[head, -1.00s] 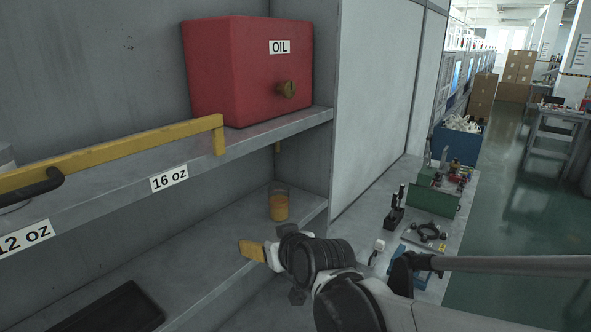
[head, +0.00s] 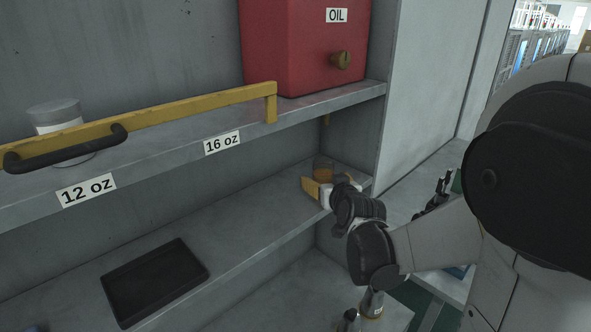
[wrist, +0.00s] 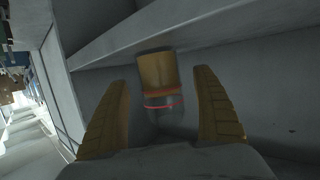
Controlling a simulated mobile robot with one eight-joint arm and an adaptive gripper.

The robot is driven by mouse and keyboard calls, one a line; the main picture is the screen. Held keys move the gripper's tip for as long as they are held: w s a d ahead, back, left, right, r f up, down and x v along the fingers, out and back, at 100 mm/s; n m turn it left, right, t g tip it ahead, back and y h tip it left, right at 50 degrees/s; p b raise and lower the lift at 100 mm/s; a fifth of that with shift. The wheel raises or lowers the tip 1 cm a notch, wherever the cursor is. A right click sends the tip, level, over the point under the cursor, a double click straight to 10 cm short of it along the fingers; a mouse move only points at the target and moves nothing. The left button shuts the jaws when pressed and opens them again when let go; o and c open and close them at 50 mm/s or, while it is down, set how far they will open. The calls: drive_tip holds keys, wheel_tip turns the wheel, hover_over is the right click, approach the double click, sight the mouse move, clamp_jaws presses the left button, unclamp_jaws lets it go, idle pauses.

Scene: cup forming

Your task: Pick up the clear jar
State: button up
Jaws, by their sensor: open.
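The clear jar (head: 323,168) stands upright on the lower shelf, near its right end, with amber contents in its lower part. My gripper (head: 326,185) is open at the jar's near side, and its yellow finger and dark wrist cover part of the jar in the head view. In the wrist view the jar (wrist: 158,75) appears upside down between the two open yellow fingers (wrist: 162,80), with visible gaps on both sides. I cannot tell how deep it is between them.
The upper shelf edge (head: 150,170) runs above the jar, and a side wall (head: 352,130) closes the shelf on the right. A red oil box (head: 300,40) and a lidded container (head: 55,115) stand on the upper shelf. A black tray (head: 155,280) lies on the lower shelf's left.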

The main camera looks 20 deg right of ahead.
drive_tip(key=shift+x, duration=1.1)
drive_tip(key=c, duration=1.5)
drive_tip(key=shift+o, duration=0.2)
drive_tip(key=shift+r, duration=0.1)
